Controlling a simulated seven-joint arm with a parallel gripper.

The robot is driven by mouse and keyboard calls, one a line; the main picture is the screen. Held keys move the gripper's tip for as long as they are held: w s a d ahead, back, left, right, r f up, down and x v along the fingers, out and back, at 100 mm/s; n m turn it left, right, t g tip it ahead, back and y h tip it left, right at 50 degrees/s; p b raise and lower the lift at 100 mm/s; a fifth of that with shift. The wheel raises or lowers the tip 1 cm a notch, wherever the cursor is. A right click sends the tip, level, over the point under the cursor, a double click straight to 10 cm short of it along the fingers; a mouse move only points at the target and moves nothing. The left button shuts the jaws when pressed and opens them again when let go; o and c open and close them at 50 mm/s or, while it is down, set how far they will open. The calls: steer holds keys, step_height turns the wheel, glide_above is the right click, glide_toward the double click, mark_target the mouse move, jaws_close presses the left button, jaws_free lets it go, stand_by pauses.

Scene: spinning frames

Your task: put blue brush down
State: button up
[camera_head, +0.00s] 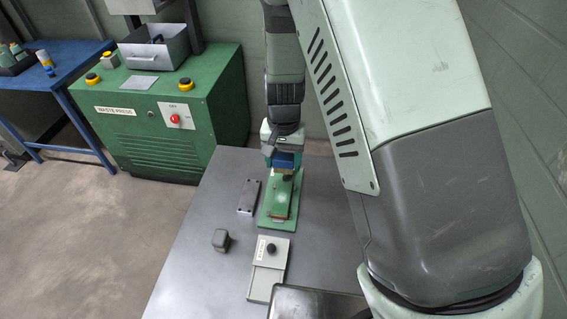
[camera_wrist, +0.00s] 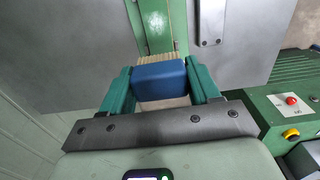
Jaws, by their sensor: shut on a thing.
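The blue brush (camera_wrist: 160,78) is between the two green fingers of my gripper (camera_wrist: 160,90) in the wrist view, with pale bristles at its far side. My gripper is shut on it. In the head view the blue brush (camera_head: 287,161) shows at the end of my arm, over the far end of a green plate (camera_head: 283,226) on the grey table. Whether the bristles touch the plate I cannot tell. In the wrist view the green plate (camera_wrist: 157,25) lies just beyond the bristles.
A grey metal bar (camera_head: 249,196) lies left of the plate. A small dark block (camera_head: 221,240) and a pale box with a black knob (camera_head: 269,266) are nearer. A green waste press (camera_head: 165,135) stands at the back left. The table's left front is clear.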

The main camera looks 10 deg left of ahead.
stand_by(0.5)
steer(key=w+a+f, duration=0.1)
steer(key=w+a, duration=0.1)
steer(key=a, duration=1.5)
steer(key=f, duration=0.6)
steer(key=shift+s+a+f, duration=0.15)
steer(key=shift+a, duration=0.15)
steer(key=shift+f, duration=2)
steer(key=o, duration=1.1)
steer(key=shift+f, duration=0.1)
step_height(320, 180, up, 12)
steer(key=shift+r, duration=0.15)
